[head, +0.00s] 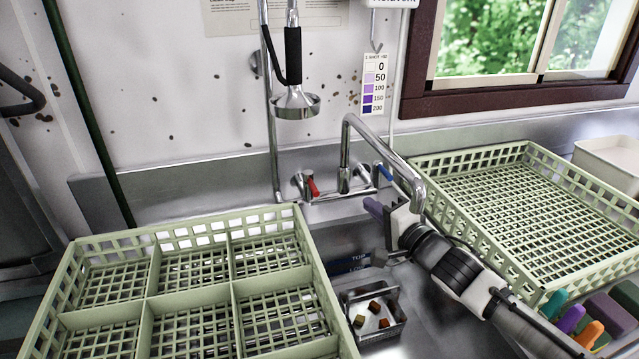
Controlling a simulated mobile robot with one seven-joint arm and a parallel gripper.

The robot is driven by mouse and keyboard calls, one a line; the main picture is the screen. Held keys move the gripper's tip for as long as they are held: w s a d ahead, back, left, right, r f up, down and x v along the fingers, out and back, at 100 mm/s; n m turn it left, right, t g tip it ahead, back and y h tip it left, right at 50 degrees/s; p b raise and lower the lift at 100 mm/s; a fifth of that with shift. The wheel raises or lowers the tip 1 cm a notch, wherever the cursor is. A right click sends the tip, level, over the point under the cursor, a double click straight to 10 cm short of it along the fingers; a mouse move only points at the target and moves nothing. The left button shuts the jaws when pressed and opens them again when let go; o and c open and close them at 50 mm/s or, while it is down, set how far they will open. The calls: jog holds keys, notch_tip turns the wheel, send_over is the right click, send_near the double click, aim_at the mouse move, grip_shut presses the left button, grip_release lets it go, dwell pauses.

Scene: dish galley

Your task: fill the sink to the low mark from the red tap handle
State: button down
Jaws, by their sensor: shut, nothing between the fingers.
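The red tap handle (313,187) is on the left of the wall-mounted tap, and a blue handle (385,173) is on its right. The tap's bent metal spout (382,148) reaches forward over the sink, and no stream shows at its end. The steel sink (425,318) is partly hidden by the racks and my arm. A blue strip with small "TOP" and "LOW" lettering (358,264) shows on its back wall; I cannot tell the water level. My gripper (375,209) is shut and empty, right of the red handle, apart from it and below the blue handle.
A divided green rack (190,300) covers the left front, and another green rack (520,190) stands on the right. A small wire basket with blocks (378,326) is in the sink. A spray head (296,103) hangs above the red handle. Colored-handled items (590,334) lie at lower right.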

aim_at(312, 184)
jog(key=w+a+f+p, duration=0.1)
jog(key=w+a+p, duration=0.3)
jog(key=w+a, duration=0.3)
jog(key=shift+a+p, duration=0.35)
jog(key=shift+a, duration=0.65)
